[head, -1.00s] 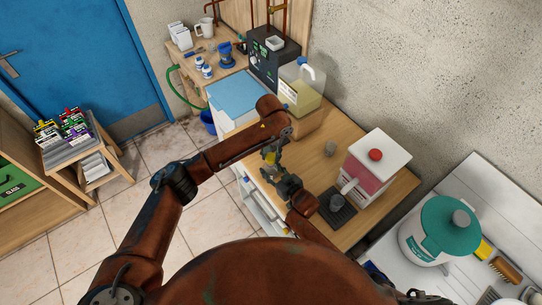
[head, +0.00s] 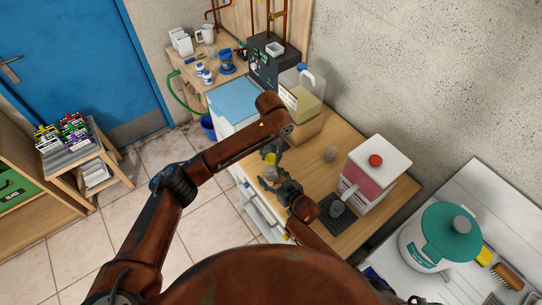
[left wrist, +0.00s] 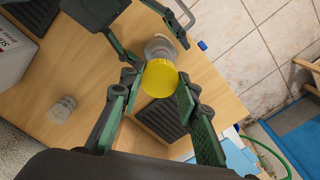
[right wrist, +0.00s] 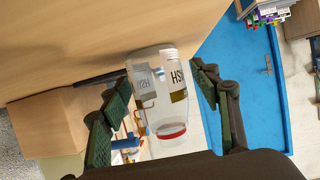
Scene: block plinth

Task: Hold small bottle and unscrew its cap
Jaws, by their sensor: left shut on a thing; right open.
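The small bottle (head: 270,174) is clear and shows below its yellow cap (head: 270,158), near the left edge of the wooden table. My left gripper (left wrist: 155,88) is shut on the yellow cap (left wrist: 160,79), with the bottle (left wrist: 160,48) just beyond it. I cannot tell whether cap and bottle still touch. My right gripper (right wrist: 160,98) is open, with the clear bottle (right wrist: 160,92) between its spread fingers. Dark lettering and a red ring show there; the yellow cap is out of that view.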

